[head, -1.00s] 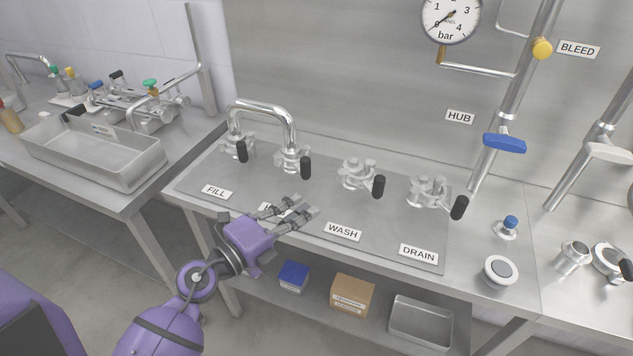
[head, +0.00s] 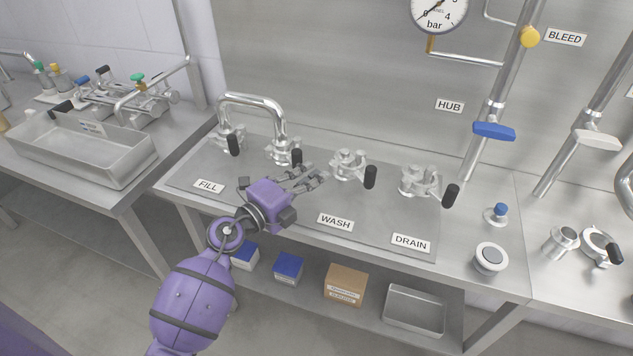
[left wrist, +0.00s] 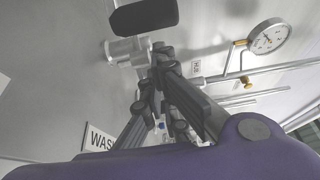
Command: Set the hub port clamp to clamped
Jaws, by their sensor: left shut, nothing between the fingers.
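A row of metal port clamps with black handles stands on the steel panel (head: 330,238). The second clamp (head: 280,150) carries one end of a steel U-bend (head: 252,98), and its black handle (head: 297,157) points down toward the front. This port's label is hidden behind my left gripper (head: 318,177), so I cannot read it. My left gripper is shut and empty, its fingertips between the second clamp and the WASH clamp (head: 350,165). In the left wrist view a black handle (left wrist: 145,16) and a metal clamp (left wrist: 128,50) show close beyond the fingers (left wrist: 162,62).
The FILL clamp (head: 229,138) is to the left and the DRAIN clamp (head: 420,182) to the right. A HUB label (head: 450,106) is on the wall beside a blue-handled valve (head: 494,131). The panel front is clear near the WASH label (head: 335,222).

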